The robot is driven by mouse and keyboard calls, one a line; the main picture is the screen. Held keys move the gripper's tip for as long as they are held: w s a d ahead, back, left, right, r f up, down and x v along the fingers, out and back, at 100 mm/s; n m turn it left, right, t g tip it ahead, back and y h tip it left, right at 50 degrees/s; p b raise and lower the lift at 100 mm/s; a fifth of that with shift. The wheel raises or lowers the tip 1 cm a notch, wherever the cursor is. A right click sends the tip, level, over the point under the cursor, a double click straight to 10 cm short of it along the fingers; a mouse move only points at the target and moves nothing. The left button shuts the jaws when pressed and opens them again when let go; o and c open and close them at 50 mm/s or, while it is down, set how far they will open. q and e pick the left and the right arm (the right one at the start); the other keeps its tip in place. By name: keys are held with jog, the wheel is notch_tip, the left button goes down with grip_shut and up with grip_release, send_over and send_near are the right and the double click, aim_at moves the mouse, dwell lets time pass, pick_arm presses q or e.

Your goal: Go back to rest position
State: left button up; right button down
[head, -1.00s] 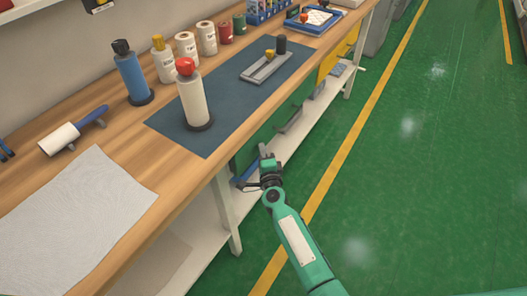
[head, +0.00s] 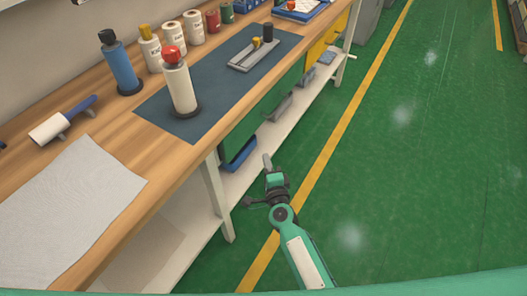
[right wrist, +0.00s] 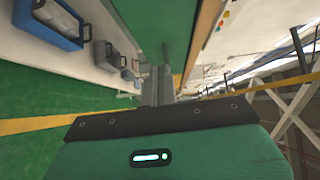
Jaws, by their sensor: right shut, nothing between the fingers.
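My right gripper (head: 267,163) is shut and empty in the head view. It hangs in the air in front of the workbench (head: 135,162), beside its front edge and lower shelf, over the green floor. In the right wrist view the shut fingers (right wrist: 158,88) point ahead along the bench, with nothing between them. My left gripper is not in view.
A dark mat (head: 215,85) holds a metal tool (head: 252,57). The green floor (head: 420,170) at right is clear.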

jog(key=s+d+f+n+g+p, duration=0.2)
jog(key=s+d+f+n+g, duration=0.15)
jog(key=s+f, duration=0.5)
jog(key=s+d+f+n+g+p, duration=0.1)
jog(key=s+d+f+n+g, duration=0.25)
jog(key=f, duration=0.85)
jog(key=s+d+f+n+g+p, duration=0.15)
jog(key=s+f+n, duration=0.25)
jog(key=s+f, duration=0.55)
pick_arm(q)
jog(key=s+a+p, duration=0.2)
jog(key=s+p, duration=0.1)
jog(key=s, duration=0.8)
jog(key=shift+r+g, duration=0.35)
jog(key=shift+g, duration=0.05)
pick_arm(e)
jog(key=s+d+f+n+g+h, duration=0.1)
jog(key=s+d+f, duration=0.3)
jog(key=s, duration=0.5)
jog(key=s+d+f+n+g+h, duration=0.1)
jog(key=s+d+f+n+g, duration=0.3)
jog(key=s, duration=0.6)
jog(key=s+d+f+n+g+h, duration=0.1)
jog(key=s+d+f+n+g, duration=0.1)
jog(key=s+d, duration=0.4)
jog(key=s+f+g, duration=0.1)
jog(key=s+f, duration=0.1)
jog(key=s, duration=0.2)
jog(key=shift+d+f, duration=0.2)
